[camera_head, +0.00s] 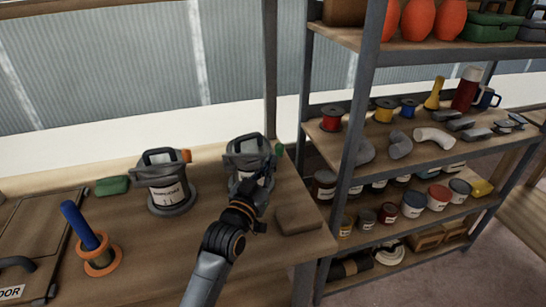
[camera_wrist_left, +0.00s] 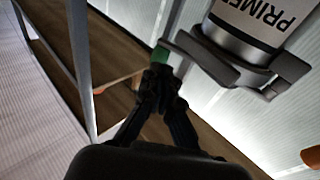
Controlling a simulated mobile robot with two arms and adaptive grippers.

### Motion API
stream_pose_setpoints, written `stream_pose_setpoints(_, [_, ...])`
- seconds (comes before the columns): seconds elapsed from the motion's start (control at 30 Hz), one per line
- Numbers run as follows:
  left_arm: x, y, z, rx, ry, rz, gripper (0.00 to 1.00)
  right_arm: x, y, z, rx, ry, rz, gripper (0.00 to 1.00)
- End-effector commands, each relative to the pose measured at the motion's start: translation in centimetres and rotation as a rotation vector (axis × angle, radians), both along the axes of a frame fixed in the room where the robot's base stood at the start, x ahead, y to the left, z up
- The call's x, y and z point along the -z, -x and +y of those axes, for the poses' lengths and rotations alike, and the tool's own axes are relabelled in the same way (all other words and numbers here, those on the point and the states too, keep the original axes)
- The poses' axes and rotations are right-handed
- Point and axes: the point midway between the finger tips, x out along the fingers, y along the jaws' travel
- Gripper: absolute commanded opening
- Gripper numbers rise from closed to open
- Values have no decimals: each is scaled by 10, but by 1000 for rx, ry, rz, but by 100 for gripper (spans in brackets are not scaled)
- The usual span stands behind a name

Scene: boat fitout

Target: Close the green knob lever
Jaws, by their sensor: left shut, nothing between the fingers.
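The green knob lever (camera_head: 279,150) sticks out at the right side of the lid of the right-hand grey can (camera_head: 249,150). In the left wrist view the green knob (camera_wrist_left: 160,56) shows just beyond my fingertips, beside a can labelled PRIMER (camera_wrist_left: 245,22). My left gripper (camera_head: 257,188) is shut and empty, in front of this can and below its lid. In the left wrist view its closed fingertips (camera_wrist_left: 158,78) are very close to the green knob; I cannot tell whether they touch. My right gripper is not in view.
A similar can (camera_head: 166,187) with an orange knob (camera_head: 187,155) stands to the left. A brown block (camera_head: 298,220) lies on the bench to the right of my gripper. A blue-handled item (camera_head: 84,228) stands at the left. A loaded shelf rack (camera_head: 355,140) borders the bench on the right.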

Motion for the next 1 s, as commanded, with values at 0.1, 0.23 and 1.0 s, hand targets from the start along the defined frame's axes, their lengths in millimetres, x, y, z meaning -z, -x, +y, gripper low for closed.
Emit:
stream_pose_setpoints(0.1, [-2, -14, -5, 0, 0, 1, 0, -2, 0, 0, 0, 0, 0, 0])
stream_pose_setpoints(0.23, [-3, -22, -8, 0, 0, 1, 0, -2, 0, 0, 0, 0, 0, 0])
stream_pose_setpoints(1.0, [-3, -64, -13, 1, -2, 0, 0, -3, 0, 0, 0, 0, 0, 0])
